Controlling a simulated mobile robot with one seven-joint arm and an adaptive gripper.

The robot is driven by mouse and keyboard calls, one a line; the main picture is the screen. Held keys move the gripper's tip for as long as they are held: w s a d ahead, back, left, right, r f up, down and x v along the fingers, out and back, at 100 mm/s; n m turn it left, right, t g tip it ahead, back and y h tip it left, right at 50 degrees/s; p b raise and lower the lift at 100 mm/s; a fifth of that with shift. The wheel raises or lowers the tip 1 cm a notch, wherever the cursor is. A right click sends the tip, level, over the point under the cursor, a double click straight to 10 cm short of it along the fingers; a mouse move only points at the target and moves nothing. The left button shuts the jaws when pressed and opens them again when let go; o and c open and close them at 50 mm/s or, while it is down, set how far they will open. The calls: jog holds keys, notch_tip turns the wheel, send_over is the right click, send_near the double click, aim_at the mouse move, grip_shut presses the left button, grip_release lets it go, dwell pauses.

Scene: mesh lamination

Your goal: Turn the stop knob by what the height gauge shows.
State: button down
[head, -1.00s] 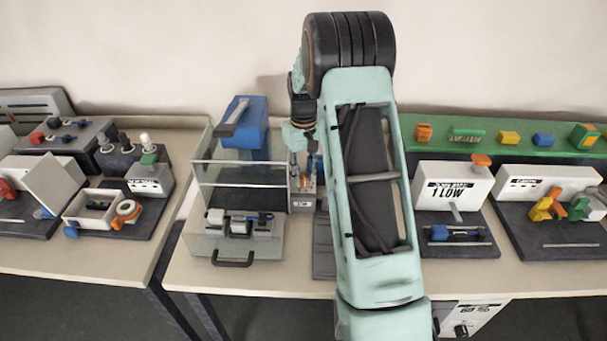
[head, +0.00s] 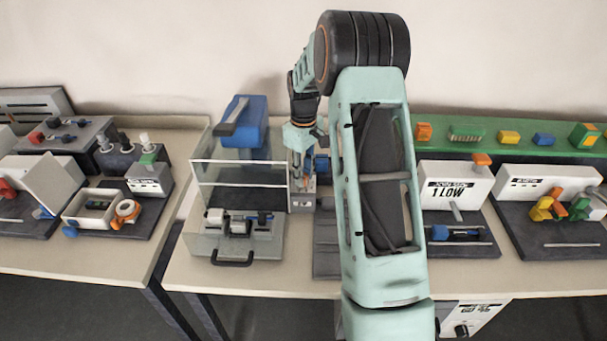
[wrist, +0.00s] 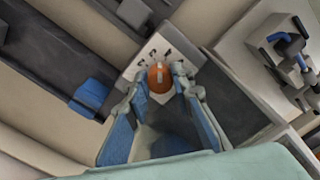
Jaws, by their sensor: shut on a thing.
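The stop knob (wrist: 157,84) is a round orange knob with a pale pointer mark, on a light plate with dark marks in the wrist view. My gripper (wrist: 161,77) is shut on it, one finger on each side. In the head view my gripper (head: 302,170) is over a small grey unit (head: 303,202) right of the clear-walled station, and the knob is mostly hidden there. The height gauge (head: 455,188) is a white box right of my arm, its display reading "1 LOW". The small print above that reading is too blurred to be sure of.
The clear-walled station (head: 205,240) with a blue press head (head: 250,125) stands close to the left of my gripper. A green shelf (head: 460,146) with small coloured blocks runs behind on the right. My arm covers the middle of the bench.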

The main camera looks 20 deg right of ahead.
jog(key=shift+r+n, duration=0.1)
jog(key=shift+n, duration=1.5)
jog(key=c, duration=2)
grip_release()
jog(key=shift+o, duration=0.2)
notch_tip(320, 180, up, 12)
